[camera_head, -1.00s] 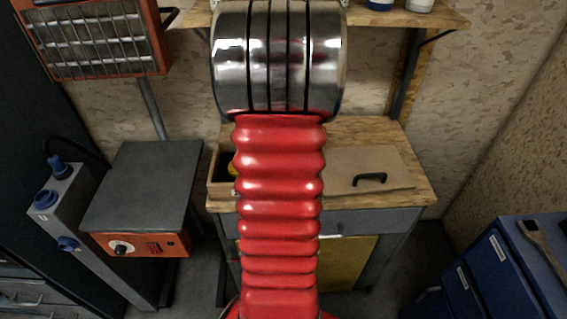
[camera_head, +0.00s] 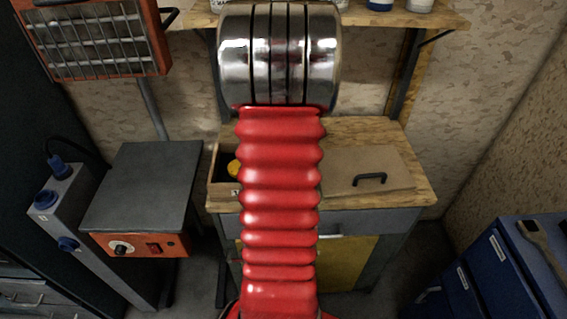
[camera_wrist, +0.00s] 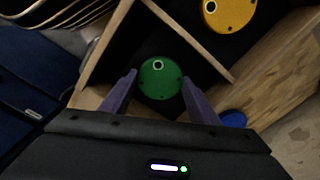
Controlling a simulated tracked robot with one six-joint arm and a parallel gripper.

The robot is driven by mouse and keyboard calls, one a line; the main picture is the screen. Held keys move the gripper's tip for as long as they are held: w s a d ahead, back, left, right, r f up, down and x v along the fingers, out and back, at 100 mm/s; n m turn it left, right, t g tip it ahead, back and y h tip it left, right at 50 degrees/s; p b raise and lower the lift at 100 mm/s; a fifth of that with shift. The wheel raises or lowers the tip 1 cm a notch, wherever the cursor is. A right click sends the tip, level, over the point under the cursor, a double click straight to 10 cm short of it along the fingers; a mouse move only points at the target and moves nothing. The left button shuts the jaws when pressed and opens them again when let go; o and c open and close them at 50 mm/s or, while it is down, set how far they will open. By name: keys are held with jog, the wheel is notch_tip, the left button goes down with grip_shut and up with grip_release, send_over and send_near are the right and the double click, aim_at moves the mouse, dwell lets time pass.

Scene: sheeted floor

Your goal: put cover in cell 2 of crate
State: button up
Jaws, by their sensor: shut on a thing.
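In the wrist view a round green cover (camera_wrist: 160,79) with a small ringed hole sits between the two fingers of my gripper (camera_wrist: 159,78), which is shut on it. The cover is over a black-floored cell of the wooden crate (camera_wrist: 102,52); I cannot tell its height above the floor or the cell's number. A divider parts this cell from one with a yellow disc (camera_wrist: 229,12). In the head view the crate (camera_head: 222,196) stands on the bench, partly hidden by my arm, with yellow showing inside. My gripper is hidden there.
A brown panel with a black handle (camera_head: 370,179) covers the bench's right part. A blue round thing (camera_wrist: 233,119) shows partly beside the right finger. A hotplate stand (camera_head: 145,190) is left of the bench, blue drawers (camera_head: 490,275) right. A shelf (camera_head: 440,17) is above.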

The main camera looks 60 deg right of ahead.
jog(key=o, duration=1.3)
jog(key=shift+o, duration=0.2)
notch_tip(320, 180, up, 12)
jog(key=shift+w, duration=0.1)
jog(key=w+a+r+n+t+h, duration=0.1)
jog(key=w+a+r+n, duration=0.1)
jog(key=w+a+n, duration=0.35)
jog(key=w+a+r+n, duration=0.2)
jog(key=a, duration=0.7)
jog(key=w+a+r+n+t+h, duration=0.15)
jog(key=w+a+n, duration=0.25)
jog(key=a, duration=0.4)
jog(key=s+a+n+t+y, duration=0.1)
jog(key=a+n, duration=0.5)
jog(key=a, duration=0.5)
jog(key=s+a+n+t+y, duration=0.1)
jog(key=s+a+n+t, duration=0.1)
jog(key=a+n, duration=0.5)
jog(key=a, duration=0.4)
jog(key=shift+s, duration=0.3)
